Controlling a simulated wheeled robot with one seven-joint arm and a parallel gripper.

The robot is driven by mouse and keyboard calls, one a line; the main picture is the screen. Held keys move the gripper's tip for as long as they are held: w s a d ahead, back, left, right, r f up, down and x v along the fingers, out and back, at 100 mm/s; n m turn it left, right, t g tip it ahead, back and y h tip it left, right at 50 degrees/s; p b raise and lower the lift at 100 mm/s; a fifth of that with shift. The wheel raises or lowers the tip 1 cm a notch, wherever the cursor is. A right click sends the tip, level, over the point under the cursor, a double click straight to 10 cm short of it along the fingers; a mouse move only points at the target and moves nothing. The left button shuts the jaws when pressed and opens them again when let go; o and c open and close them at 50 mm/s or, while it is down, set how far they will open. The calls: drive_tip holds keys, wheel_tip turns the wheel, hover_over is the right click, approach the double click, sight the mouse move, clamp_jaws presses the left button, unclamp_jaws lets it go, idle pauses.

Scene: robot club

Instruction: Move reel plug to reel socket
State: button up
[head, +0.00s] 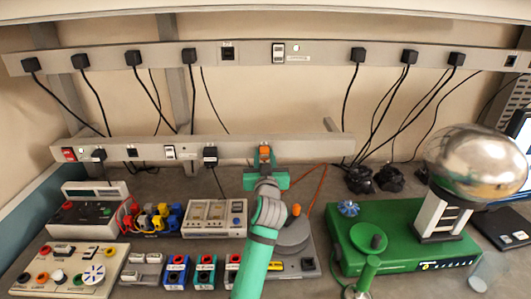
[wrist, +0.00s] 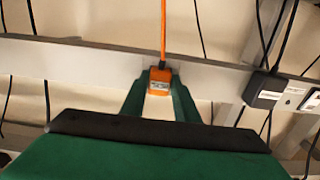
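The orange reel plug (head: 265,152) is between the fingertips of my gripper (head: 265,170), in front of the lower grey rail (head: 300,148). The wrist view shows the plug (wrist: 159,79) held between both green fingers (wrist: 160,92), with its orange cord (wrist: 163,30) running up the picture. In the head view an orange cord (head: 321,188) runs down toward a grey round reel (head: 293,236), partly hidden by my arm. I cannot tell whether the plug is in a socket or just before the rail; a socket directly behind it is hidden.
A black plug (head: 210,155) sits on the lower rail left of my gripper; it may crowd sideways moves. The upper rail (head: 255,52) carries several black plugs with hanging cords. A green device (head: 400,250) with a silver dome (head: 476,163) stands right. Meters and small boxes fill the left bench.

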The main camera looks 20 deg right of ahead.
sight(264, 156)
drive_tip(key=c, duration=0.5)
drive_tip(key=shift+o, duration=0.7)
drive_tip(key=shift+s, duration=0.1)
drive_tip(key=shift+c, duration=0.6)
drive_tip(key=shift+v, duration=1.1)
drive_tip(key=shift+v, duration=1.65)
